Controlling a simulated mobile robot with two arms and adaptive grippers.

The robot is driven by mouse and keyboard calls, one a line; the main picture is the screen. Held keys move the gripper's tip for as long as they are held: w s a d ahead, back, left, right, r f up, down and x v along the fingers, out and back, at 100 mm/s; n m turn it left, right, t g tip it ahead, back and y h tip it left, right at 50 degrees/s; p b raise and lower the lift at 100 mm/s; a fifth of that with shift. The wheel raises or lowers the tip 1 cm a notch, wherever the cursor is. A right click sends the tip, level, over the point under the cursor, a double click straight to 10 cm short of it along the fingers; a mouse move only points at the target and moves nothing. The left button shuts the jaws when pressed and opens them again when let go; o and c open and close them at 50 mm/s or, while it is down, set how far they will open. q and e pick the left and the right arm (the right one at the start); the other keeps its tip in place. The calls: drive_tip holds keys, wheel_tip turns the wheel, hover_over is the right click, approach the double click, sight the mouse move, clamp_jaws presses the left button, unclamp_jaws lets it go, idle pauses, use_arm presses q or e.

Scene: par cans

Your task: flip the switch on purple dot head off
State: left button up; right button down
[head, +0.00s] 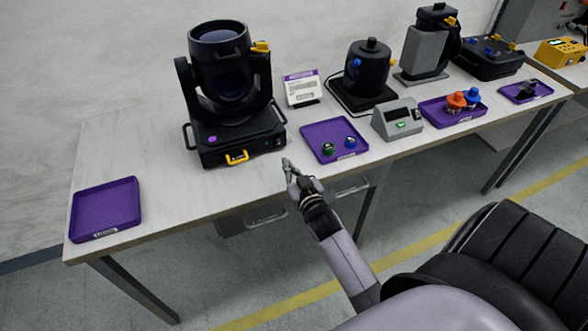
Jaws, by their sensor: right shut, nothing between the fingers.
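The purple dot head (222,90) is a black moving-head light standing upright on the table's left half. A purple dot (212,139) marks the left of its base front. A yellow handle-like part (237,157) sits low on that front, and small details (272,143) show at the front's right end; which one is the switch is too small to tell. My right gripper (287,166) is shut and empty, just in front of the base's right corner near the table's front edge. It looks apart from the base. My left gripper is not in view.
An empty purple tray (106,207) lies at the table's left end. Right of the head are a sign card (302,88), a purple tray (334,139) with small connectors, a grey console (398,119) and a black device (366,72). Bare tabletop lies between the left tray and the head.

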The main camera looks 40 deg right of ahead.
drive_tip(key=v, duration=0.3)
drive_tip(key=shift+s+a, duration=0.1)
drive_tip(key=shift+s, duration=0.3)
